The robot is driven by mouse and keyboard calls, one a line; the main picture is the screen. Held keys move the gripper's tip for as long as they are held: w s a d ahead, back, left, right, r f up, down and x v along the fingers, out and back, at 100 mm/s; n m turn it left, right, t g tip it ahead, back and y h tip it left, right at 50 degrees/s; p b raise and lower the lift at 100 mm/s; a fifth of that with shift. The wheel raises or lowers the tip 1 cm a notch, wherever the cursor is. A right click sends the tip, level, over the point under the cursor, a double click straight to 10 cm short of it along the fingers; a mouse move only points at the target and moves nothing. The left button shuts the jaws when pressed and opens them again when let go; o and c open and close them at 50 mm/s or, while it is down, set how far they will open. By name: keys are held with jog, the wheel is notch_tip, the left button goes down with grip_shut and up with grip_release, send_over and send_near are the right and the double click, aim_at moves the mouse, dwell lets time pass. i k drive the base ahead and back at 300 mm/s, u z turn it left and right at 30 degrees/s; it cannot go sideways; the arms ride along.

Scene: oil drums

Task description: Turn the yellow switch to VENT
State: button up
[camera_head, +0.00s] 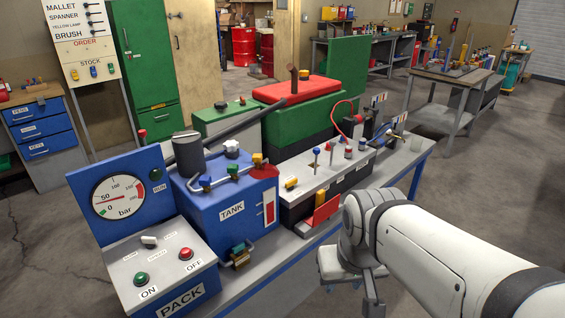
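A small yellow switch (291,183) sits on the pale top of a black-sided box (345,183) in the middle of the bench. Its lettering is too small to read, so I cannot tell which position it points to. A second yellow part (257,159) is on the pipework above the blue TANK box (230,212). No legible VENT label shows. My gripper (371,298) hangs below my white wrist at the lower middle, in front of the bench and apart from the switch. Its fingers are partly hidden and small, and I cannot tell whether they are open.
The PACK panel (165,270) with ON and OFF buttons, a white selector knob (149,241) and a gauge (119,197) stands left. A red plate (326,212) stands at the box's front. A grey hose (235,128) crosses behind the TANK. Floor right of the bench is clear.

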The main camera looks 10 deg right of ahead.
aim_at(288, 185)
jog(key=u, duration=0.1)
jog(key=i, duration=0.9)
jog(key=z, duration=0.1)
